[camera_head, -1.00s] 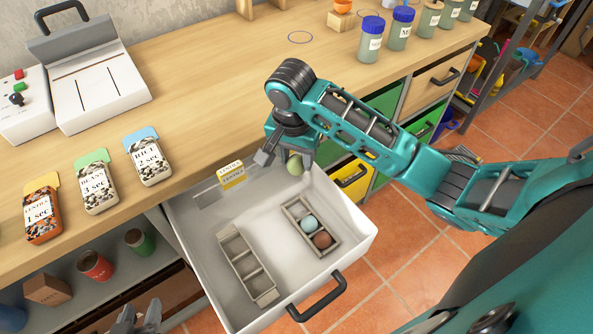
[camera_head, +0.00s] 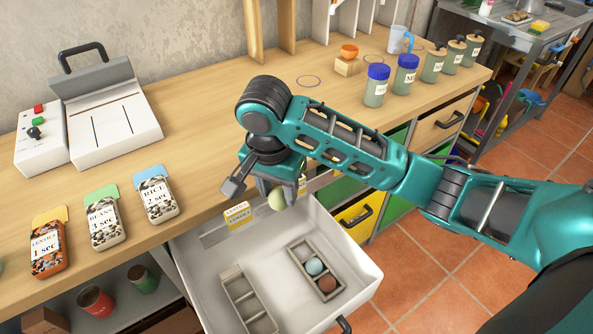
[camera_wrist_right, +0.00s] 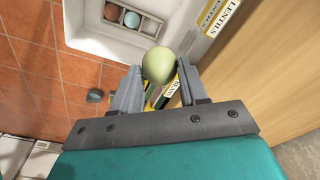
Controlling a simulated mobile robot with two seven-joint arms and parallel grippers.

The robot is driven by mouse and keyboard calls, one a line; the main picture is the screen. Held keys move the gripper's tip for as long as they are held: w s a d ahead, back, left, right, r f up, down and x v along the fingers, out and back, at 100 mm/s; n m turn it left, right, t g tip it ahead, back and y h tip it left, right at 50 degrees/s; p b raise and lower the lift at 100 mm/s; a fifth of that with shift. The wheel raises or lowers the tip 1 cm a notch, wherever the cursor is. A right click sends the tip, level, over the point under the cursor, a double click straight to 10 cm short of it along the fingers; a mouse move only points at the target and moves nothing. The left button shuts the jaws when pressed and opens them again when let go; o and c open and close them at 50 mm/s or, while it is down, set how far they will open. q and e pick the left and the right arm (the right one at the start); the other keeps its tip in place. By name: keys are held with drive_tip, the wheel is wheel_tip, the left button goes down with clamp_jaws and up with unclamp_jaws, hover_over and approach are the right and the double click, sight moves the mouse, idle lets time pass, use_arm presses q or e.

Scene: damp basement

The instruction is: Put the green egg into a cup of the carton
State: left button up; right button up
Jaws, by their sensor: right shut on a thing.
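The pale green egg (camera_head: 277,200) is held between the fingertips of my right gripper (camera_head: 264,188), above the back part of the open white drawer (camera_head: 362,271). In the right wrist view the egg (camera_wrist_right: 159,65) sits between the two finger ends of the gripper (camera_wrist_right: 158,76). A grey carton (camera_head: 293,247) in the drawer, to the right, holds a light blue egg (camera_head: 314,266) and a brown egg (camera_head: 327,284), with its far cup empty. A second grey holder (camera_head: 232,274) with empty compartments lies to the left. My left gripper is out of view.
A yellow LENTILS label (camera_head: 238,215) is at the drawer's back. Labelled tins (camera_head: 105,222) stand on the wooden worktop (camera_head: 205,130) at the left. Blue-lidded jars (camera_head: 376,88) stand farther back. The drawer walls rise around the cartons.

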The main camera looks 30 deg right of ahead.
drive_tip(key=s+a+f+b, duration=0.1)
drive_tip(key=a+f, duration=1.1)
drive_tip(key=f, duration=0.5)
drive_tip(key=shift+s+a+b, duration=0.35)
drive_tip(key=shift+s, duration=0.05)
drive_tip(key=shift+r, duration=0.1)
drive_tip(key=shift+d+p, duration=0.1)
drive_tip(key=shift+p, duration=0.45)
drive_tip(key=shift+p, duration=0.3)
